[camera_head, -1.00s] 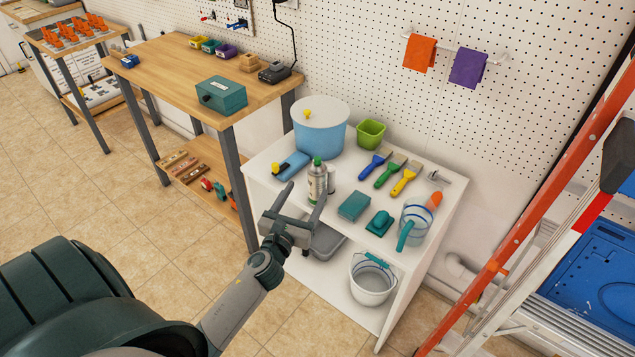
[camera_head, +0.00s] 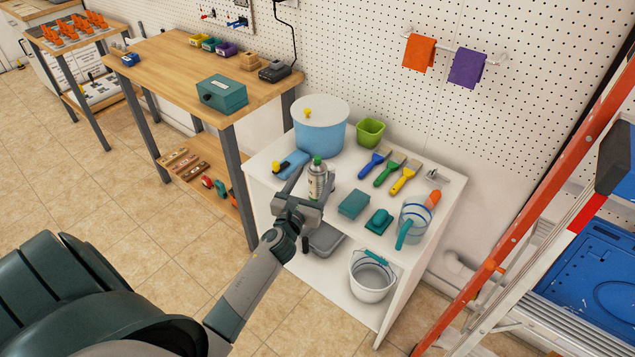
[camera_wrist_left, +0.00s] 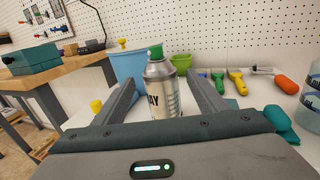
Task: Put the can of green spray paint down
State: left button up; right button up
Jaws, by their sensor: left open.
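The spray paint can (camera_head: 317,178) has a green cap and a pale metallic body. It stands upright on the white shelf unit's top (camera_head: 335,207), near its front left edge. My left gripper (camera_head: 307,183) is open, with the can between its two fingers. In the left wrist view, the can (camera_wrist_left: 161,90) stands between the spread fingers (camera_wrist_left: 163,92), with a visible gap on each side. The palm hides the can's base there. My right gripper is not in view.
Close by are a blue bucket (camera_head: 320,138), a green pot (camera_head: 370,132), several brushes (camera_head: 388,173), a teal sponge (camera_head: 353,204) and a clear pitcher (camera_head: 416,215). A wooden workbench (camera_head: 175,75) stands left. A ladder (camera_head: 545,190) stands right.

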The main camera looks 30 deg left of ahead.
aim_at(316, 163)
pick_arm(q)
jog(key=shift+x, duration=1.75)
jog(key=shift+c, duration=0.2)
grip_shut()
jog(key=shift+r, duration=0.1)
jog(key=shift+r+p, duration=0.45)
jog(key=shift+r, duration=0.35)
notch_tip(316, 163, up, 2)
jog(key=shift+r, duration=0.1)
jog(key=d+r, duration=0.7)
jog(key=d, duration=0.4)
jog(key=shift+w+d, duration=0.25)
jog(key=shift+d, duration=0.1)
